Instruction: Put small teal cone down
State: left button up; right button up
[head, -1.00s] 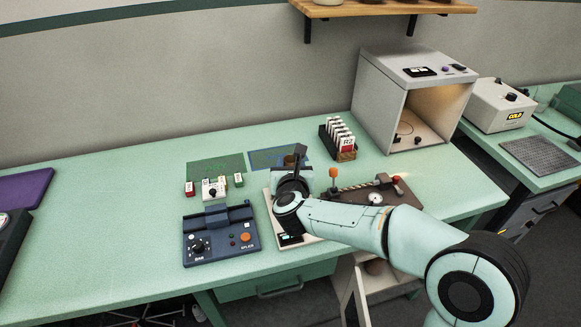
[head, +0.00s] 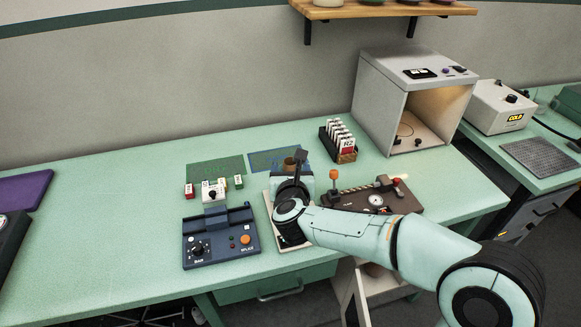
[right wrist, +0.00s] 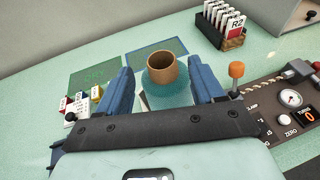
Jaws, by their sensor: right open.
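The small teal cone (right wrist: 170,96) stands upright between my right gripper's blue fingers in the right wrist view, its brown core (right wrist: 162,66) rising from the top. The core (head: 290,164) also shows in the head view; my gripper hides most of the teal body there. My right gripper (right wrist: 164,88) is open around the cone, with gaps visible beside the core. In the head view my right gripper (head: 298,176) is over the pale-based device (head: 269,205). The surface directly under the cone is hidden. My left gripper is not in view.
A blue splicer box (head: 220,240) stands left, with small labelled blocks (head: 213,188) behind it. A brown gauge unit (head: 375,200) with an orange knob stands close right. A card rack (head: 346,152) is behind right. Green (head: 215,168) and blue mats lie behind.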

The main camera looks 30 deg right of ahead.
jog(key=v, duration=1)
jog(key=shift+b, duration=0.45)
jog(key=shift+s, duration=0.15)
